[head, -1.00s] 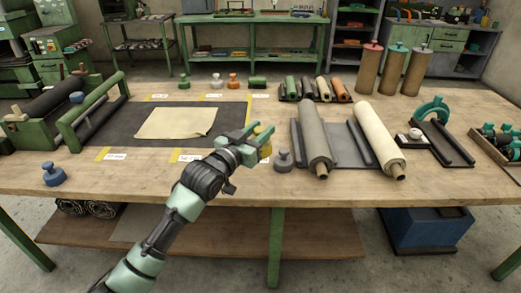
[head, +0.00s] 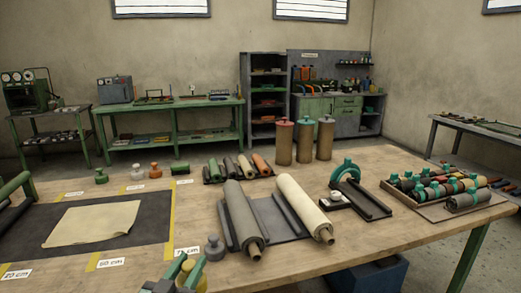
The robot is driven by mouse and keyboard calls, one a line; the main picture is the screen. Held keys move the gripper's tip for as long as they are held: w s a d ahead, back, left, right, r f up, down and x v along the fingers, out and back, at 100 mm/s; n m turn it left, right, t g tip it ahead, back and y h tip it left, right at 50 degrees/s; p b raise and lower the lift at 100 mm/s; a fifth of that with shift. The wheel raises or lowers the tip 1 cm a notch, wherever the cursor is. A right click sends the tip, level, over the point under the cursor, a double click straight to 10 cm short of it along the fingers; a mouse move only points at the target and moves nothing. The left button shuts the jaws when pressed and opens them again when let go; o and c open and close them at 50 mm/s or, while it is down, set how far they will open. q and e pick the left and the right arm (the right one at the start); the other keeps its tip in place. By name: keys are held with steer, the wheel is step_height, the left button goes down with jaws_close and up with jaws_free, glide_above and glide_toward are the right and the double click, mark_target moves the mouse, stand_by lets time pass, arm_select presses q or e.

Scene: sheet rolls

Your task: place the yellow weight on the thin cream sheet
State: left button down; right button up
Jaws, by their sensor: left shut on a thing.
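The thin cream sheet (head: 92,223) lies flat on the dark mat (head: 150,212) at the left of the wooden table, with slightly curled edges. My left gripper (head: 185,273) is at the bottom edge of the head view, to the right of and nearer than the sheet. It is shut on the yellow weight (head: 201,284), which shows only in part behind the green fingers and is cut by the frame edge. The weight is apart from the sheet. My right gripper is not in view.
A grey weight (head: 214,249) stands just beyond my left gripper. Grey (head: 240,215) and cream (head: 304,208) rolls lie on a rack to the right. Green (head: 101,177), white (head: 137,173) and orange (head: 155,171) weights stand behind the mat. The sheet's top is bare.

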arm_select(q)
steer(key=s+a+f+n+y, duration=0.1)
steer(key=s+f, duration=0.1)
steer(key=s, duration=0.7)
steer(key=s+a+f+n+y, duration=0.1)
steer(key=s+f+y, duration=0.1)
steer(key=s, duration=0.8)
steer(key=shift+s+a+f+t, duration=0.3)
steer(key=shift+a+f, duration=0.1)
steer(key=shift+f, duration=0.15)
